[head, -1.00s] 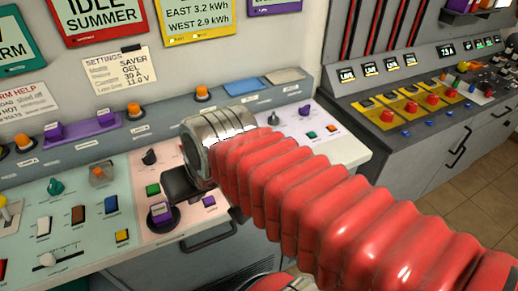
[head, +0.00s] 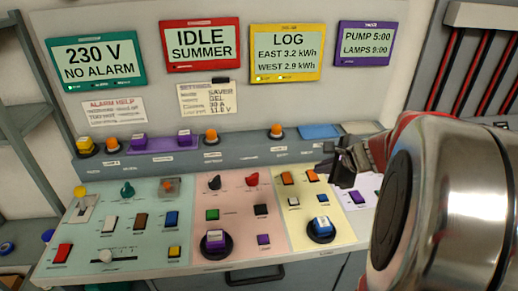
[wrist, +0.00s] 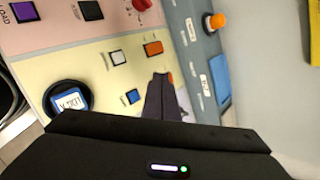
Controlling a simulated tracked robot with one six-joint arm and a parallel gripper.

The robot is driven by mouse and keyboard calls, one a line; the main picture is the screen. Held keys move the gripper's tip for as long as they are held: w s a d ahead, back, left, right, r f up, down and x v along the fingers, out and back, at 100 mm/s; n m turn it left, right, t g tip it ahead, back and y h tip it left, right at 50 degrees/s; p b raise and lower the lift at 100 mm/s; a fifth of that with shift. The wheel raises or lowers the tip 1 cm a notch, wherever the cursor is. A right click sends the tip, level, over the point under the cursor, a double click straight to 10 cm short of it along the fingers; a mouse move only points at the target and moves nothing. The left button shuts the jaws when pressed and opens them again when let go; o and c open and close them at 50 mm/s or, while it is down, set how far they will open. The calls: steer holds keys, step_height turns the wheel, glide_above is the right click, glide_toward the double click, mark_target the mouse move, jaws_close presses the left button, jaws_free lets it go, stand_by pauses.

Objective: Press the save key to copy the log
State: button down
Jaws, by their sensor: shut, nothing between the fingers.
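The yellow panel (head: 340,217) stands below the yellow LOG screen (head: 286,53). It carries two orange keys (head: 286,178), a white key (head: 293,202), a small blue key (head: 322,198) and a large blue key in a black round collar (head: 322,227). The large blue key also shows in the wrist view (wrist: 68,100); its white label is not legible, so I cannot tell which key is save. My gripper (head: 343,168) is shut and empty, near the panel's upper right. In the wrist view its fingertips (wrist: 161,78) partly cover one orange key; contact cannot be told.
A pink panel (head: 237,200) and a green panel (head: 140,225) with more keys lie to the left. A ledge with orange knobs (head: 276,131) runs behind. My arm hides the right of the desk.

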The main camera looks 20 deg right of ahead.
steer(key=d, duration=0.1)
steer(key=d+m, duration=0.2)
steer(key=shift+s+d+f+h, duration=0.2)
steer(key=shift+d+f+h, duration=0.1)
steer(key=shift+f, duration=0.05)
glide_above(325, 201)
steer(key=shift+f, duration=4.45)
steer(key=shift+f, duration=0.1)
steer(key=shift+f, duration=0.25)
